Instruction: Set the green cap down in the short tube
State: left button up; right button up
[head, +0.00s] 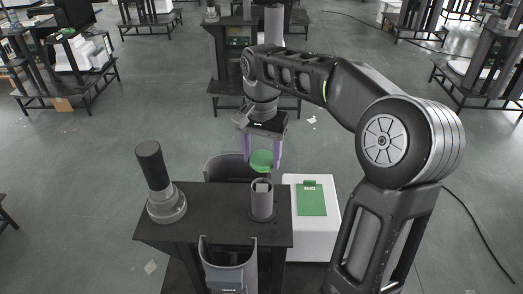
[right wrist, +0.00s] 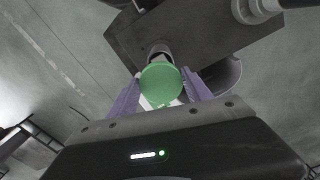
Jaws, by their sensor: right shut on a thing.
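The green cap (head: 261,161) is a round green disc held between the purple fingers of my right gripper (head: 263,160). It also shows in the right wrist view (right wrist: 161,84), between both fingers of the right gripper (right wrist: 163,92). The short tube (head: 262,200) is a grey upright cylinder near the right end of the dark table, with something pale inside its mouth. The cap is above and slightly behind the tube in the head view, apart from it. In the right wrist view the cap partly covers the tube (right wrist: 159,49). My left gripper is not in view.
The dark table (head: 215,217) also bears a taller black-topped post (head: 153,166) on a round grey base at the left. A white box with a green card (head: 311,199) stands right of the table. Curved grey holders (head: 228,265) sit at the table's front and back.

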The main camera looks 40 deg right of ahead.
aim_at(262, 168)
jog(key=shift+f, duration=0.15)
notch_tip(262, 168, down, 4)
jog(key=b, duration=0.3)
jog(key=shift+b, duration=0.3)
jog(key=shift+f+b, duration=0.5)
jog(key=shift+f, duration=0.35)
jog(key=shift+a+f+b, duration=0.1)
jog(key=shift+f+b, duration=0.2)
jog(key=shift+f, duration=0.3)
dwell(1.9)
jog(key=o, duration=1.4)
jog(key=shift+r, duration=0.1)
jog(key=shift+r+p, duration=2.9)
jog(key=shift+r, duration=0.55)
